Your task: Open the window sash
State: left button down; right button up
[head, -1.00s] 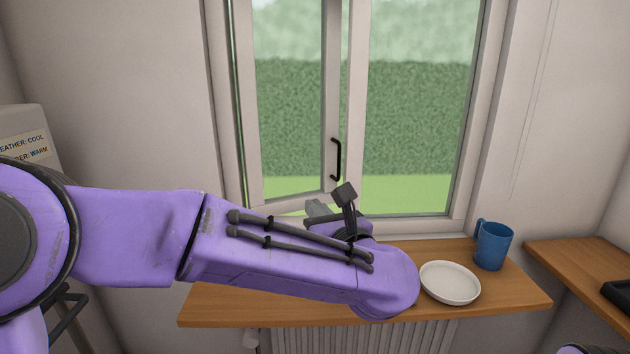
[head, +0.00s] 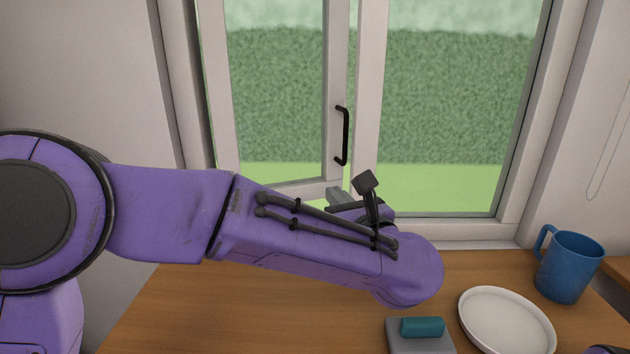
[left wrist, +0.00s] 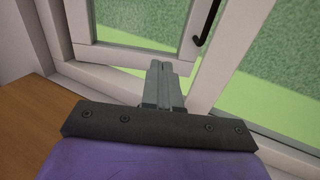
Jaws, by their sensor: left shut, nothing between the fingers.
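The window sash (head: 337,60) is the left pane, in a pale frame, with a black bar handle (head: 344,136) on its right stile. It stands ajar, with a narrow gap between that stile and the centre post (head: 368,90), and green shows below its slanting bottom rail. My left gripper (head: 337,196) is shut and empty at the sash's lower right corner, below the handle. In the left wrist view its closed fingers (left wrist: 162,70) point at the gap by that corner. Whether they touch the sash I cannot tell.
A wooden sill board (head: 200,310) lies below the window. On it at the right are a white plate (head: 507,325), a blue mug (head: 568,268) and a grey block with a teal piece (head: 422,327). The left part of the board looks clear.

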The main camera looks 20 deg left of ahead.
aim_at(306, 166)
pick_arm(q)
jog(key=p+x, duration=0.4)
jog(key=x, duration=1)
jog(key=shift+a+f+p, duration=0.1)
jog(key=shift+f+p, duration=0.05)
jog(key=shift+p, duration=0.15)
jog(key=shift+w+f, duration=0.1)
jog(key=shift+w, duration=0.05)
